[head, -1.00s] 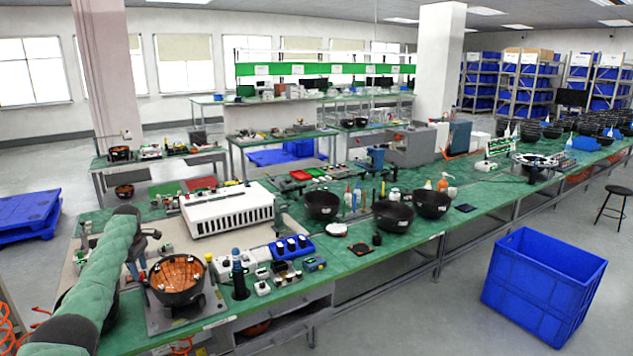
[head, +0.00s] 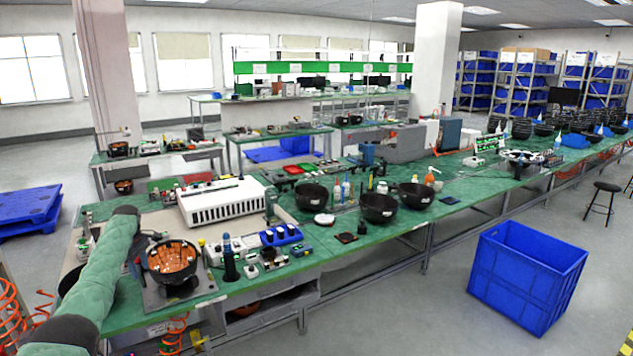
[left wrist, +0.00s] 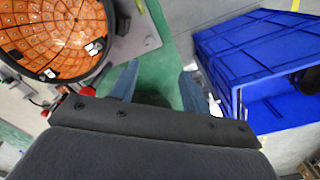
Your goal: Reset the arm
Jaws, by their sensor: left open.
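My left arm comes in from the left in the head view in a green padded sleeve. Its gripper (head: 138,262) hangs beside the left rim of a black bowl with an orange inside (head: 173,258); it is small and partly hidden there. In the left wrist view the two fingers (left wrist: 158,88) are apart with nothing between them, over green and grey surfaces. The orange bowl (left wrist: 58,38) shows at the upper left of that view, apart from the fingers. My right gripper is in neither view.
The green bench (head: 385,246) carries a white slotted machine (head: 222,204), several black bowls (head: 378,208) and small devices near the orange bowl. A blue crate (head: 527,278) stands on the floor at right. Orange coiled hoses (head: 12,305) hang at left.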

